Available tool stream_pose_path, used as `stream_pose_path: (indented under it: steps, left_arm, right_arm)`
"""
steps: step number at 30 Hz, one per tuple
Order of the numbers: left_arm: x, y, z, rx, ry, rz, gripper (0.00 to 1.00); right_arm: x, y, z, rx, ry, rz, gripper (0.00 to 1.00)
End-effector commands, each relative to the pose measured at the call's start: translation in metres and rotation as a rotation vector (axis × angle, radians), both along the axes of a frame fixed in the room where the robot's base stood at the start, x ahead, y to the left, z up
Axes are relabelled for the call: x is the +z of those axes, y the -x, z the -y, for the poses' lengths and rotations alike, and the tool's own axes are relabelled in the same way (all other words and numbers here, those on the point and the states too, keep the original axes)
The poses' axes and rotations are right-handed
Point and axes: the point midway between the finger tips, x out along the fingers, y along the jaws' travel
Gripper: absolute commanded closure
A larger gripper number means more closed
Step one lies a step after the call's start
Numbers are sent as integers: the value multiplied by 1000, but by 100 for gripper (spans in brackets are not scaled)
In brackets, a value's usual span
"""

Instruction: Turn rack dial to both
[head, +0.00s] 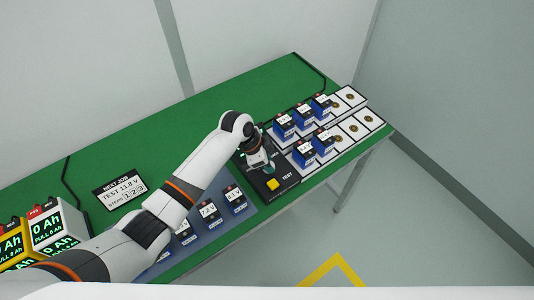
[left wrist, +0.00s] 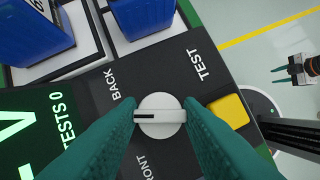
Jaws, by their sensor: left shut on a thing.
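The rack dial (left wrist: 160,115) is a round white knob with a raised bar across it, on the dark test panel (head: 257,182). Its black mark points left in the left wrist view, between the printed words BACK and FRONT. Any label straight left of it is hidden behind a finger. My left gripper (head: 264,166) is over the panel, its teal fingers (left wrist: 160,117) shut on the two ends of the dial's bar. In the head view the gripper covers the dial.
A yellow button (head: 272,184) marked TEST sits beside the dial. White racks (head: 350,141) with several blue batteries (head: 306,152) stand just right of the panel. More batteries stand on a grey-blue strip (head: 222,220) to the left. A job sign (head: 119,189) stands farther left.

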Motion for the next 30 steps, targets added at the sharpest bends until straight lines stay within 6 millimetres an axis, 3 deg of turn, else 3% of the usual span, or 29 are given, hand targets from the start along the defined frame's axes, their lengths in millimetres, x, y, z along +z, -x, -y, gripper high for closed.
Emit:
stream_pose_path:
  steps: [3, 12, 30]
  left_arm:
    - [6, 1, 0, 101, 0, -1, 90]
    - [4, 1, 1, 303, -1, 1, 90]
    - [1, 1, 1, 417, 0, 3, 90]
  right_arm:
    - [19, -1, 0, 0, 0, 1, 64]
    - [41, -1, 0, 0, 0, 2, 64]
    - [50, -1, 0, -1, -1, 2, 64]
